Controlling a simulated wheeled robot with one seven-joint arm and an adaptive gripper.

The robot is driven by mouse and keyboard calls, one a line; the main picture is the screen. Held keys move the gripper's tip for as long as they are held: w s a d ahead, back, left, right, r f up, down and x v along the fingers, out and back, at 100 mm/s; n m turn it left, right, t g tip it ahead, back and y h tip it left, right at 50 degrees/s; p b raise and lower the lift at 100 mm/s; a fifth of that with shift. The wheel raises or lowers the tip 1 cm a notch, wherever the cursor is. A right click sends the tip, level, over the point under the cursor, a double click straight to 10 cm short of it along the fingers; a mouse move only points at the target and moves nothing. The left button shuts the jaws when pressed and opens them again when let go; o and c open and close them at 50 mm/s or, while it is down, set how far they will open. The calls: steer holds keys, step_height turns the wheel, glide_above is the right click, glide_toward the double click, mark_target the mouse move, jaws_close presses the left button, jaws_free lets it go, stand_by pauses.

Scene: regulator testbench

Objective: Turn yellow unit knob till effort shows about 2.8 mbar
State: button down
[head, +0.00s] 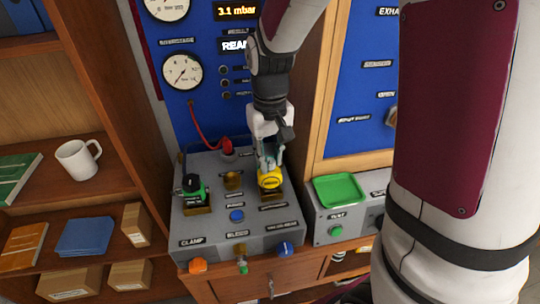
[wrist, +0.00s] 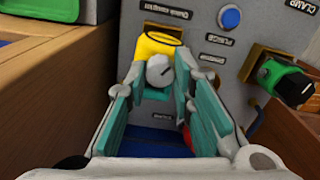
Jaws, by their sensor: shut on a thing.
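The yellow unit (head: 270,179) sits on the sloped grey testbench (head: 237,215), at its right side. My gripper (head: 268,163) comes down on it from above and is shut on its knob. In the wrist view the yellow unit (wrist: 160,47) shows beyond the fingers, and its grey knob (wrist: 160,71) lies between the teal finger pads of my gripper (wrist: 155,85). The display (head: 236,11) on the blue panel reads 3.1 mbar. Its label is cut off or hidden, so I cannot tell whether it is the effort reading.
A green unit (head: 193,187) stands at the bench's left, with a red hose (head: 203,130) behind. A blue button (head: 237,216) lies between the units. Orange and blue knobs line the front edge. A green tray (head: 339,190) is at right; a shelf with a mug (head: 77,159) is at left.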

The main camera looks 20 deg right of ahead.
mark_target(270, 161)
steer(key=shift+n, duration=1.9)
steer(key=c, duration=1.4)
jaws_free()
steer(key=shift+o, duration=0.2)
steer(key=shift+r, duration=0.1)
step_height(270, 161, up, 12)
